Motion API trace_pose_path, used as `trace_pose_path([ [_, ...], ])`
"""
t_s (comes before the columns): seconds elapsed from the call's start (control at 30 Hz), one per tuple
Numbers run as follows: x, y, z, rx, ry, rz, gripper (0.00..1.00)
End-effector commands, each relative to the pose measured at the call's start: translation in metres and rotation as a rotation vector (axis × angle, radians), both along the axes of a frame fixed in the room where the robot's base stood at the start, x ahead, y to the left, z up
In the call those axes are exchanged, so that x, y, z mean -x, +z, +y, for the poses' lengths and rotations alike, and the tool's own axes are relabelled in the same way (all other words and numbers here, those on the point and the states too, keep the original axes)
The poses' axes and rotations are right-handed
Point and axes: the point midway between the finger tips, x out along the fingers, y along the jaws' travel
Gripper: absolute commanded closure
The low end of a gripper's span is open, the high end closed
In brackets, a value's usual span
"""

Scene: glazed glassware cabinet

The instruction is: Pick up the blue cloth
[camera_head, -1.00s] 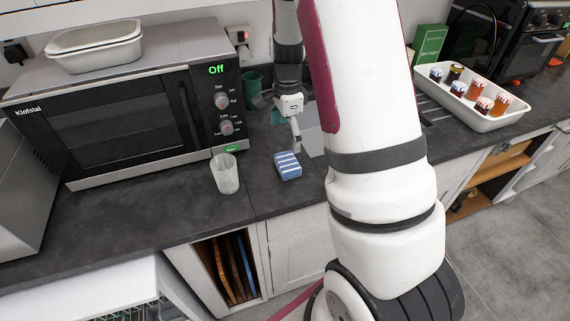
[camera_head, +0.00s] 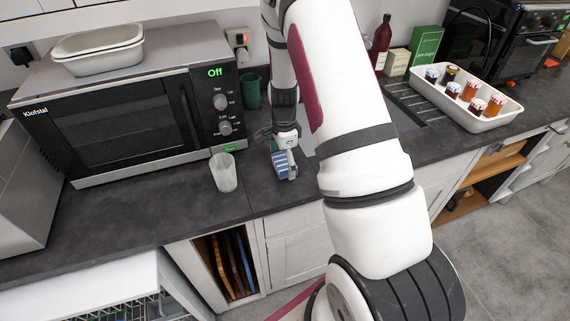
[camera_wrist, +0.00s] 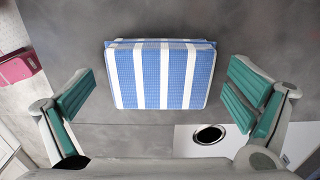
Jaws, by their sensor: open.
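The blue cloth (camera_head: 283,170) is a folded, blue-and-white striped pad lying on the dark counter, right of the clear tumbler. In the wrist view the cloth (camera_wrist: 163,76) lies flat, ahead of and between my open fingers. My gripper (camera_head: 283,150) is just above the cloth in the head view and partly hides it. In the wrist view my gripper (camera_wrist: 165,100) has its green-padded fingers spread wide, one on each side of the cloth, with gaps between. Nothing is held.
A clear tumbler (camera_head: 223,172) stands close to the left of the cloth, before the microwave (camera_head: 120,115). A green cup (camera_head: 250,91) stands behind. A white tray of jars (camera_head: 480,118) is at the right. A sink edge (camera_wrist: 190,140) shows near my right finger.

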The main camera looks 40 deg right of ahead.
Motion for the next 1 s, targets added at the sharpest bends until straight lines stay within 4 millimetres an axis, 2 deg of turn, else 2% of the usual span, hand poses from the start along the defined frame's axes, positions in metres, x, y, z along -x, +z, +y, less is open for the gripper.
trace_pose_path([
  [0.13, 0.000, 0.000, 0.000, 0.000, 0.000, 0.000, 0.02],
  [0.3, 0.000, 0.000, 0.000, 0.000, 0.000, 0.000, 0.40],
  [0.37, 0.000, 0.000, 0.000, 0.000, 0.000, 0.000, 0.51],
  [0.43, 0.000, 0.000, 0.000, 0.000, 0.000, 0.000, 0.51],
  [0.47, 0.000, 0.000, 0.000, 0.000, 0.000, 0.000, 0.55],
  [0.77, -0.001, 0.002, 0.000, 0.001, 0.000, 0.000, 0.56],
  [1.0, -0.002, 0.018, 0.000, 0.001, 0.001, -0.002, 0.56],
])
